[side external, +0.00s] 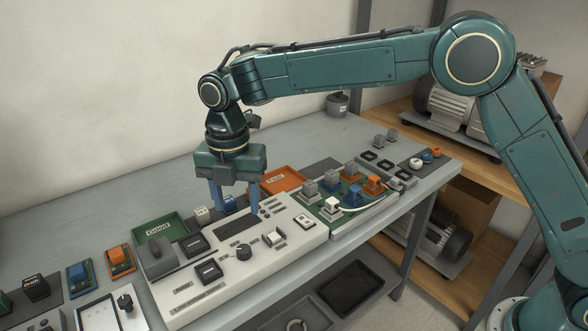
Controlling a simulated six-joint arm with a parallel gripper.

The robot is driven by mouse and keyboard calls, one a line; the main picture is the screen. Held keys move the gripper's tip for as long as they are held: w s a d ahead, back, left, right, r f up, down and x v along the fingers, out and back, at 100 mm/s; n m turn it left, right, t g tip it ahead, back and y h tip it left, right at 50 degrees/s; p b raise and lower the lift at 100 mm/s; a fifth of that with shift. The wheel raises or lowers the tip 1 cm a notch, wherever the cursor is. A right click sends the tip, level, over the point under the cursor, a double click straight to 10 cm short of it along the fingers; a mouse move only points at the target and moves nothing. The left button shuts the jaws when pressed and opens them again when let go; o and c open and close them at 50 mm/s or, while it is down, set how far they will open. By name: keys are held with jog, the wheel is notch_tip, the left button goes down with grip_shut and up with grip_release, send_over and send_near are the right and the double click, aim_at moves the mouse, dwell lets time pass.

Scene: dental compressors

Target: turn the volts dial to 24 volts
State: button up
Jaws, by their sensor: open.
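A round black dial (243,252) with a pale mark sits on the front part of the white control panel (300,247). Another black knob (125,302) stands on a smaller white-framed unit at the lower left. I cannot read the labels, so I cannot tell for certain which is the volts dial or where it points. My gripper (237,212) points down over the back of the white panel with its two blue fingers apart. It is behind the panel's dial and apart from it. Nothing shows held; a small blue part (229,204) shows behind the fingers.
A green tray (160,229) and an orange-red tray (281,180) stand behind the panel. Orange and blue blocks stand to the left. A green board (345,205) with several connectors and a white cable lies right. Dark bins (351,289) sit below the table's front edge.

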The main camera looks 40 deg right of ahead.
aim_at(243, 248)
notch_tip(243, 248, down, 12)
jog(key=shift+r, duration=0.1)
dwell(0.5)
jog(key=c, duration=1)
